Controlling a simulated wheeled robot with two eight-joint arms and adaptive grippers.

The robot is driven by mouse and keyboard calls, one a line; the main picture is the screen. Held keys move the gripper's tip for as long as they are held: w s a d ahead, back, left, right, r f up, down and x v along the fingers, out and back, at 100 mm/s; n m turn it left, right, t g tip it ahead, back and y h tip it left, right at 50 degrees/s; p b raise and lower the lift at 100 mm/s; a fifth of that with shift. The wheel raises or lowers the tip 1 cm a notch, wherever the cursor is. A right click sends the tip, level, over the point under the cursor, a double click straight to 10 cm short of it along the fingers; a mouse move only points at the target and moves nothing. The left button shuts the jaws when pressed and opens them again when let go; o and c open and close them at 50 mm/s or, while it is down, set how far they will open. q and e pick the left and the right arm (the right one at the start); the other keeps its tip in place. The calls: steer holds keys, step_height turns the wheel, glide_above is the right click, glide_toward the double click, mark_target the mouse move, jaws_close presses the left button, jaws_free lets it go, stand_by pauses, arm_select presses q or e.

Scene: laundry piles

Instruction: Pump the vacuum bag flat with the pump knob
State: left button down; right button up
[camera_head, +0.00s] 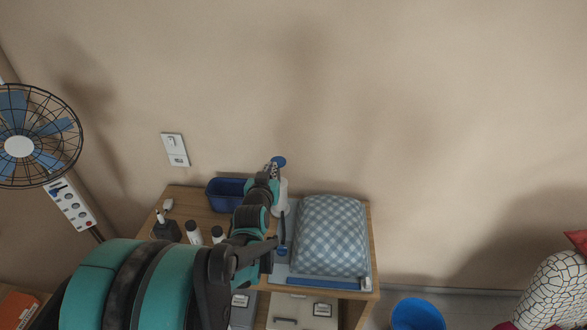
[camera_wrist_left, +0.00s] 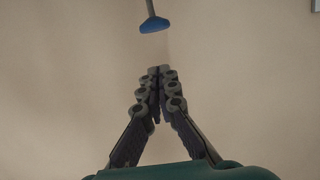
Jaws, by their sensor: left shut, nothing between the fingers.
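The vacuum bag (camera_head: 332,235) is a puffed, blue-and-white checked bundle on the right of the wooden table, with a blue strip (camera_head: 325,282) along its near edge. A white pump body (camera_head: 281,195) stands left of the bag, partly hidden by my left arm. The blue pump knob (camera_head: 278,161) is above it. In the left wrist view the knob (camera_wrist_left: 154,24) sits on a thin grey rod, beyond the fingertips. My left gripper (camera_head: 273,172) is shut and empty close to the knob; its fingertips meet (camera_wrist_left: 158,70) with a visible gap to the knob. My right gripper is out of view.
A blue bin (camera_head: 226,194) stands at the table's back left, with white bottles (camera_head: 192,232) in front of it. A fan (camera_head: 20,146) is at far left. A blue bucket (camera_head: 417,314) is right of the table. The wall lies close behind.

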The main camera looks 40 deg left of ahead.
arm_select(q)
steer(key=shift+r, duration=0.9)
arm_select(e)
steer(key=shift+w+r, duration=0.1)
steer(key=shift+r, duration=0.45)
arm_select(q)
steer(key=shift+w, duration=0.15)
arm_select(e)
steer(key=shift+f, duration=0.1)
arm_select(q)
steer(key=b, duration=0.3)
glide_above(277, 160)
steer(key=s+d, duration=0.1)
steer(key=s, duration=0.1)
steer(key=f, duration=0.3)
steer(key=shift+w+d, duration=0.15)
steer(key=shift+d, duration=0.05)
step_height(277, 160, down, 3)
steer(key=shift+r, duration=0.2)
steer(key=shift+d+f+b, duration=0.1)
steer(key=shift+f+b, duration=0.3)
steer(key=shift+f, duration=0.05)
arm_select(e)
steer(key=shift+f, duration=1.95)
arm_select(q)
steer(key=shift+s, duration=0.2)
